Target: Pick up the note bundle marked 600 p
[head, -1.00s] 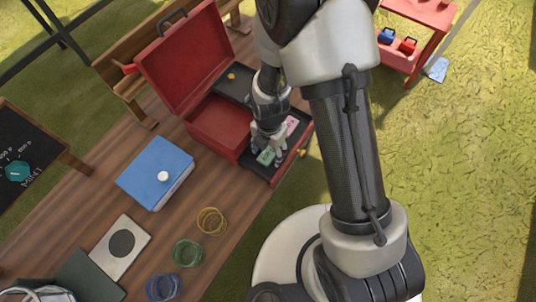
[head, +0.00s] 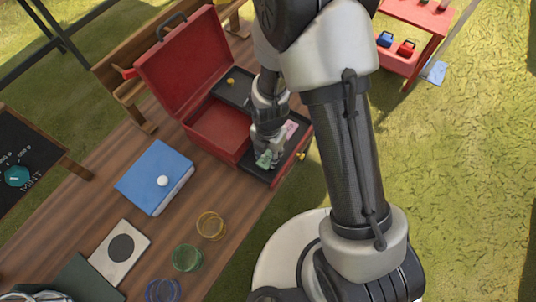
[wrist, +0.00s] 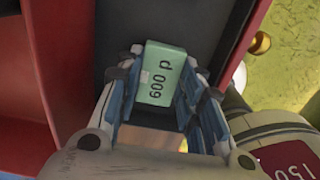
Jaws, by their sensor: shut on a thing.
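The green note bundle marked 600 p (wrist: 160,74) is between the two fingers of my gripper (wrist: 165,66) in the wrist view. Its printed face is visible. My gripper is shut on it. In the head view my gripper (head: 268,150) points down over the dark tray (head: 262,172) at the front right of the red case, with the green bundle (head: 263,161) at its fingertips. I cannot tell whether the bundle still touches the tray.
A pink bundle (head: 291,129) lies on the tray just beyond my gripper. The red case (head: 182,62) has its lid open. A blue box (head: 153,178) and coloured rings (head: 187,257) are on the wooden table to the left.

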